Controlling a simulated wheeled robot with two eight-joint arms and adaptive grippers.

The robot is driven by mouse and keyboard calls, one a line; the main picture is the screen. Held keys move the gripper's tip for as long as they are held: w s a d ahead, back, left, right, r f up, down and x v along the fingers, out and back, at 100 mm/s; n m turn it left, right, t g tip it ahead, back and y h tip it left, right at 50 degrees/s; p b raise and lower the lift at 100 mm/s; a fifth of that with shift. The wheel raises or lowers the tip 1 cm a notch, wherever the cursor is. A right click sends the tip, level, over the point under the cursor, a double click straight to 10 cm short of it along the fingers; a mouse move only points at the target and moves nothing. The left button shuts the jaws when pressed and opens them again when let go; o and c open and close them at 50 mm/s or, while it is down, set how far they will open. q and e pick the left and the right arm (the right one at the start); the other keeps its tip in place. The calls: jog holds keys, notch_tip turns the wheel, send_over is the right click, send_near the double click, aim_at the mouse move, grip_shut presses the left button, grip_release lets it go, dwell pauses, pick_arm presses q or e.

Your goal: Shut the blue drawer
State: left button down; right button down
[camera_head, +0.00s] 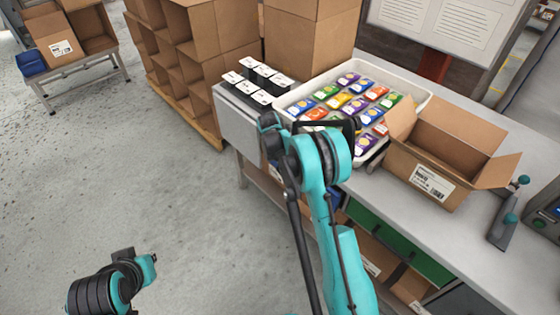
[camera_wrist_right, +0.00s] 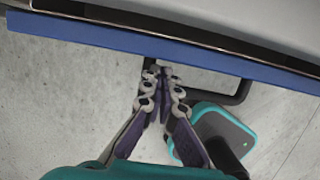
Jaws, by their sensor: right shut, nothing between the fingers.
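The blue drawer (camera_wrist_right: 218,66) shows in the right wrist view as a long blue front edge across the upper part, with a black bar handle (camera_wrist_right: 236,99) on its outer side. A thin dark strip lies between the blue front and the pale worktop edge; I cannot tell how far the drawer stands out. In the head view only a small blue patch (camera_head: 339,216) shows beside my right arm. My right gripper (camera_wrist_right: 162,72) is shut and empty, its tips at the left part of the handle, close to the blue front. I cannot tell if they touch. My left gripper is out of view.
A green drawer (camera_head: 400,243) sits under the worktop (camera_head: 480,222). On top are a white tray (camera_head: 418,84) of coloured packets, an open cardboard box (camera_head: 437,150) and white-topped cards (camera_head: 259,77). A cardboard shelf unit (camera_head: 185,65) stands behind. The floor at left is clear.

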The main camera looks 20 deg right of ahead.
jog(key=shift+x, duration=1.2)
jog(key=shift+w+d, duration=0.25)
jog(key=shift+d, duration=0.35)
jog(key=shift+w+d, duration=0.3)
jog(key=shift+d, duration=0.35)
jog(key=shift+a+r, duration=0.1)
